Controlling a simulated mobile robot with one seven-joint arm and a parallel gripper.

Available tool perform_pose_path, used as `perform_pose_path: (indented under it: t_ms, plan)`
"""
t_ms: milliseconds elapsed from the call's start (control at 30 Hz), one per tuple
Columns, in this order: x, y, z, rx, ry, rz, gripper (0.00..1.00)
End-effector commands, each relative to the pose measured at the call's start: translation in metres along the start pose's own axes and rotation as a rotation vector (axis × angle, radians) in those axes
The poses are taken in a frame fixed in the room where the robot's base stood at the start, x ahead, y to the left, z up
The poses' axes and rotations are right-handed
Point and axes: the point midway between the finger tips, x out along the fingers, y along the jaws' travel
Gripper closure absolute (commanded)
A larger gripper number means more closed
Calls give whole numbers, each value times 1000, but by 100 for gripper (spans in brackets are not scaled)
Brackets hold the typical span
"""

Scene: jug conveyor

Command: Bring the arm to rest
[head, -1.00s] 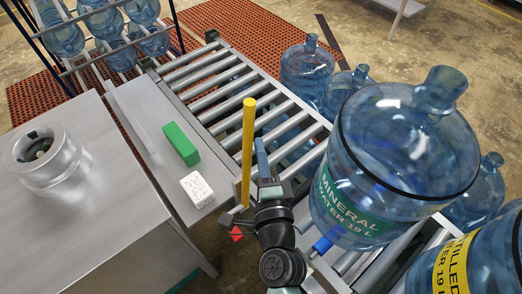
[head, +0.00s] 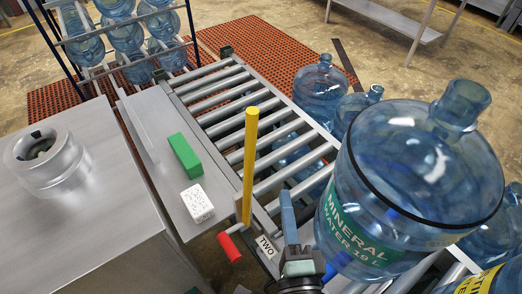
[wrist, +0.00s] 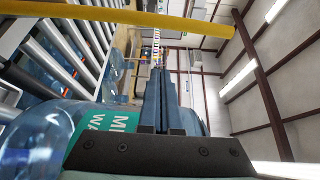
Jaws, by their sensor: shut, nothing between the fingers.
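My gripper (head: 286,200) points upward at the bottom middle of the head view, its blue fingers shut and empty. In the wrist view the closed fingers (wrist: 159,75) point away with nothing between them. The gripper is just right of a yellow post (head: 249,160) and left of a large blue jug labelled mineral water (head: 405,185). In the head view there is a small visible gap between the fingers and the jug. Most of my arm is hidden below the picture edge.
A roller conveyor (head: 225,97) runs behind the gripper. A red handle (head: 230,247) sits by the post's foot. A side shelf holds a green block (head: 185,155) and a white block (head: 197,204). More jugs (head: 320,90) stand beyond the conveyor. A metal ring (head: 45,158) rests on the left table.

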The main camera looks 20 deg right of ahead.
Motion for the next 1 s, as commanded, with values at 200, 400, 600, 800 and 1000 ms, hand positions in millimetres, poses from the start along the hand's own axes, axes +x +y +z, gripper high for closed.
perform_pose_path:
  t_ms: [200,400,600,800,1000]
  plan:
    - [1,-2,0,-6,-2,-4,100]
    - [34,-65,25,-233,-66,-128,100]
    - [65,-186,74,-672,-80,-370,100]
    - [57,-310,114,-1059,61,-600,100]
    - [19,-413,132,-1318,304,-749,100]
